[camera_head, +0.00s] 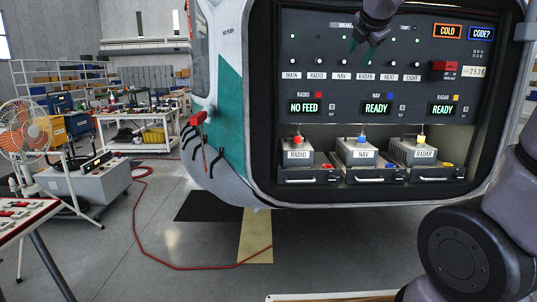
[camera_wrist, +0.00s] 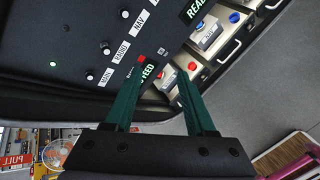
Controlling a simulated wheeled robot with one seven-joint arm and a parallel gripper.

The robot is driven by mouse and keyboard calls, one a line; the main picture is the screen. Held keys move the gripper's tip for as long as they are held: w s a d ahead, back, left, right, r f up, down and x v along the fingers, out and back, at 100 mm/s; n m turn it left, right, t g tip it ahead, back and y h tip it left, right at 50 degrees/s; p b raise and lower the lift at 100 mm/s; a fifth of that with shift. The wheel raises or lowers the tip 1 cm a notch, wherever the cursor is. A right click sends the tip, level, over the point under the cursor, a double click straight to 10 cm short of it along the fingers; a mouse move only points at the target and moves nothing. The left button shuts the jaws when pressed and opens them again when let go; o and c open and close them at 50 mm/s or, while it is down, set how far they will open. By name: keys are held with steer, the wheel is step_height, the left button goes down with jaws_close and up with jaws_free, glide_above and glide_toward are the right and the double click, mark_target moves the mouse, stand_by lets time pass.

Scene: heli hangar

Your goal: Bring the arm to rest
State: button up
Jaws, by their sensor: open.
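My gripper (camera_head: 362,48) is raised in front of the upper part of the dark control panel (camera_head: 340,78) in the head view. Its two green fingers stand apart with nothing between them. In the wrist view my gripper (camera_wrist: 166,70) is open, its fingers pointing toward the panel's NO FEED display (camera_wrist: 148,74) and the boxes below. I cannot tell how far the fingertips are from the panel. Part of my arm (camera_head: 462,255) fills the lower right of the head view.
RADIO (camera_head: 298,155), NAV (camera_head: 358,154) and RADAR (camera_head: 424,154) boxes sit in drawers under the panel. Displays read NO FEED (camera_head: 304,107), READY (camera_head: 377,108) and READY (camera_head: 444,109). A fan (camera_head: 22,128) and carts stand left. A red hose (camera_head: 150,238) crosses the floor.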

steer(key=s+f+m+g+y, duration=0.1)
steer(key=s+f+m, duration=0.2)
steer(key=s+m, duration=0.4)
steer(key=s+f+m+g+y, duration=0.1)
steer(key=s+f+m+g, duration=0.1)
steer(key=s+f+m, duration=0.2)
steer(key=s+a+f+m+g+y, duration=0.1)
steer(key=s+f+m, duration=0.3)
steer(key=s+m, duration=0.6)
steer(key=m, duration=0.7)
steer(key=shift+s+f+g+y, duration=0.2)
steer(key=shift+f+g+y, duration=0.05)
steer(key=shift+g+y, duration=0.05)
